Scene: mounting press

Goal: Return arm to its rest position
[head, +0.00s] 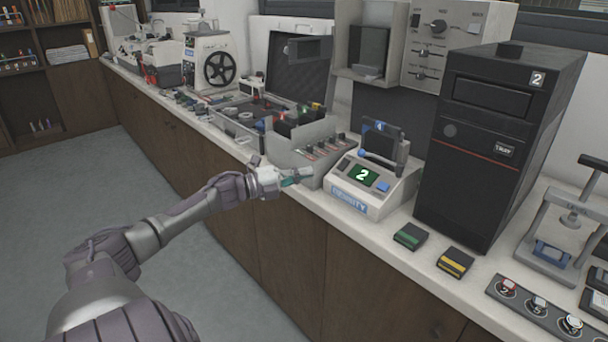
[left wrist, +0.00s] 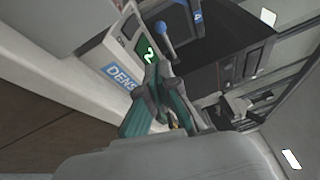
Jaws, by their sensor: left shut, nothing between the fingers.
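My left arm (head: 182,215) reaches in from the lower left of the head view toward the counter. My left gripper (head: 300,175) is at the counter's front edge, just left of the white density device (head: 352,204) with a green "2" display. Its teal fingers are shut and hold nothing. In the left wrist view the shut fingers (left wrist: 165,88) are in front of the density device (left wrist: 112,58), whose label and "2" display show tilted. I cannot tell whether the fingers touch it. My right gripper is not in view.
A black tower (head: 490,145) marked 2 stands right of the device. A green-topped block (head: 410,236) and a yellow-topped block (head: 455,262) lie in front of it. A small press (head: 565,230) and a strip of knobs (head: 540,308) are at the right. The floor (head: 60,200) at left is clear.

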